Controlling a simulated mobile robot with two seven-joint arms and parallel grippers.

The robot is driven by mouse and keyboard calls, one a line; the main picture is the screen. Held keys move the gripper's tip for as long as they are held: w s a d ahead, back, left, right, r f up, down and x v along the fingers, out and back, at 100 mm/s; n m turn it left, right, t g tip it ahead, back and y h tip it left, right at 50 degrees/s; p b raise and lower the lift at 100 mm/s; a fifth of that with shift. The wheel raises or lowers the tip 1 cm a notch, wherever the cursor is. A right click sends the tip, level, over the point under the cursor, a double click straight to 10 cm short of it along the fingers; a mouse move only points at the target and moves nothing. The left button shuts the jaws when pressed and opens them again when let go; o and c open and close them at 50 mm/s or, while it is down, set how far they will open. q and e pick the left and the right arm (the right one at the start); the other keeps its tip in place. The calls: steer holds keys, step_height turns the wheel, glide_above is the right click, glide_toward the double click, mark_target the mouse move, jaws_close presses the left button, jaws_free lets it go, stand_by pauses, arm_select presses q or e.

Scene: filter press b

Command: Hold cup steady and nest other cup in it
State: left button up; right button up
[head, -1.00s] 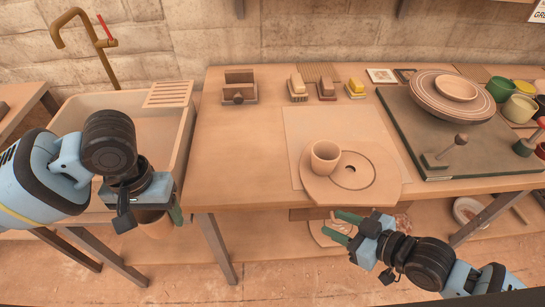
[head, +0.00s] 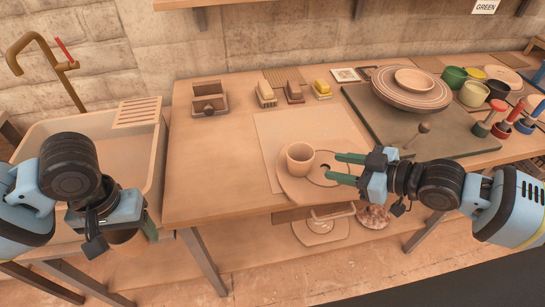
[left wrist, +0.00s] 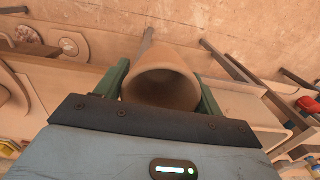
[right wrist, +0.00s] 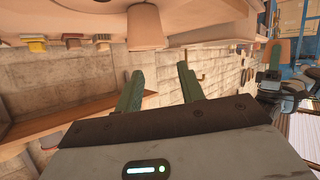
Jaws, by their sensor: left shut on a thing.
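A plain clay cup (head: 300,158) stands upright on a round-ended board (head: 300,191) near the table's front edge. My right gripper (head: 346,169) is open and empty over the board's right part, its green fingers pointing left toward the cup and apart from it. The cup also shows upside down at the top of the right wrist view (right wrist: 145,25). My left gripper (head: 146,230) is shut on another clay cup (left wrist: 162,85), held in front of the sink off the table. In the head view this held cup is mostly hidden by the gripper.
A sink (head: 50,130) is at the left. Brushes and small blocks (head: 266,94) line the table's back. A dark slab (head: 450,140) at the right bears stacked plates (head: 410,95), with coloured pots (head: 473,93) beyond. A lower shelf (head: 270,240) holds other pieces.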

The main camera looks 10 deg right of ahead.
mark_target(289, 158)
arm_select(q)
steer(key=shift+r, duration=0.25)
arm_select(e)
steer(key=x, duration=1.1)
steer(key=shift+w+a+f, duration=0.15)
steer(key=shift+w+a, duration=0.05)
steer(key=shift+a, duration=0.15)
jaws_close()
steer(key=shift+s+f, duration=0.1)
steer(key=shift+f, duration=0.05)
stand_by(1.0)
jaws_free()
steer(key=shift+d, duration=0.15)
steer(key=v, duration=1.2)
